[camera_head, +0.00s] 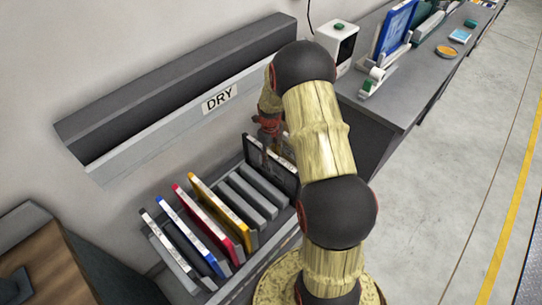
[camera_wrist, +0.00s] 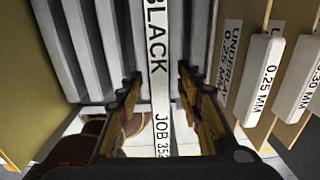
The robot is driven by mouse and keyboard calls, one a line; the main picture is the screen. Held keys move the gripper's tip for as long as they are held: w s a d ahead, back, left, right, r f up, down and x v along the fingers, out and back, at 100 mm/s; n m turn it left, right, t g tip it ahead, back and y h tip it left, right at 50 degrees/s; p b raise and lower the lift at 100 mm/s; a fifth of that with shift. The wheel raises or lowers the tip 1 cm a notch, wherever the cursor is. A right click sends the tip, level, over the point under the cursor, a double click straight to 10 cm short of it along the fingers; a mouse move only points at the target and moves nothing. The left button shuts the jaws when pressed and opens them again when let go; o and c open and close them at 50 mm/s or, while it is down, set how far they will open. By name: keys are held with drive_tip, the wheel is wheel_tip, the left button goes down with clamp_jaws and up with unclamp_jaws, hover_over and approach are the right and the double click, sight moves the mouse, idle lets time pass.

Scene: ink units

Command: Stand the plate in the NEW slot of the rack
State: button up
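A dark plate (camera_head: 284,180) stands upright at the far end of the grey rack (camera_head: 232,290). My gripper (camera_head: 268,148) is down at this plate's top, partly hidden by my arm. In the wrist view my gripper's fingers (camera_wrist: 158,88) are on either side of a white plate edge (camera_wrist: 157,60) reading "BLACK" and "JOB 352", the number cut off. Narrow gaps seem to show between fingers and edge. Empty grey slots (camera_head: 252,198) lie in the rack's middle. Yellow (camera_head: 222,208), red (camera_head: 204,222), blue (camera_head: 188,236) and black-edged (camera_head: 165,243) plates stand at the near end. No NEW label is readable.
A grey trough marked "DRY" (camera_head: 220,97) is on the wall behind the rack. In the wrist view, underlay boards (camera_wrist: 262,75) marked in millimetres stand close to the right. A grey bench (camera_head: 400,100) with several items stands at the right. A brown-topped cabinet (camera_head: 40,262) is at lower left.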

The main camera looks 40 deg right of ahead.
wheel_tip(320, 180, up, 12)
drive_tip(key=shift+a, duration=0.15)
idle(0.7)
wheel_tip(320, 180, up, 5)
drive_tip(key=p, duration=0.3)
drive_tip(key=shift+p, duration=0.3)
idle(0.4)
